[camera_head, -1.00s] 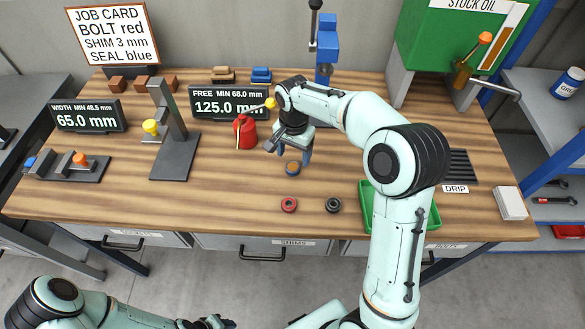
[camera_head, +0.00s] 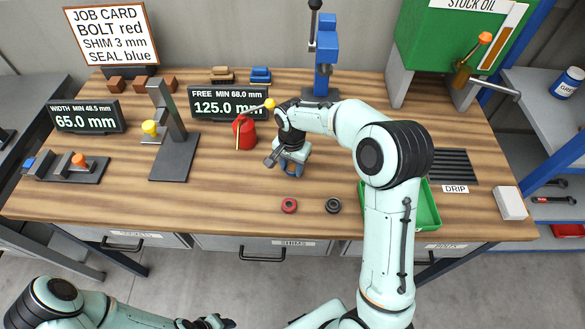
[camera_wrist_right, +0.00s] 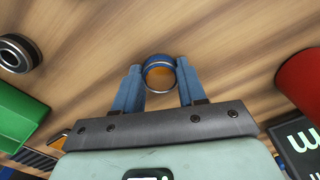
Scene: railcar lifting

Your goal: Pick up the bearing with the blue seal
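The bearing with the blue seal (camera_head: 292,170) is on the wooden bench, mostly hidden by my right gripper in the head view. In the right wrist view it is a ring with a blue rim and orange-brown inside (camera_wrist_right: 160,72). My right gripper (camera_wrist_right: 158,78) has its blue fingers on either side of the ring, open, with a gap visible at the left finger. A red-sealed bearing (camera_head: 289,205) and a dark bearing (camera_head: 333,205) lie nearer the bench's front edge. My left gripper (camera_head: 212,322) is at the bottom edge, its fingers unclear.
A red oil can (camera_head: 244,133) stands close left of my right gripper. A blue press (camera_head: 322,60) stands behind it. A green tray (camera_head: 428,212) lies to the right, partly behind my arm. The job card (camera_head: 113,38) reads SEAL blue.

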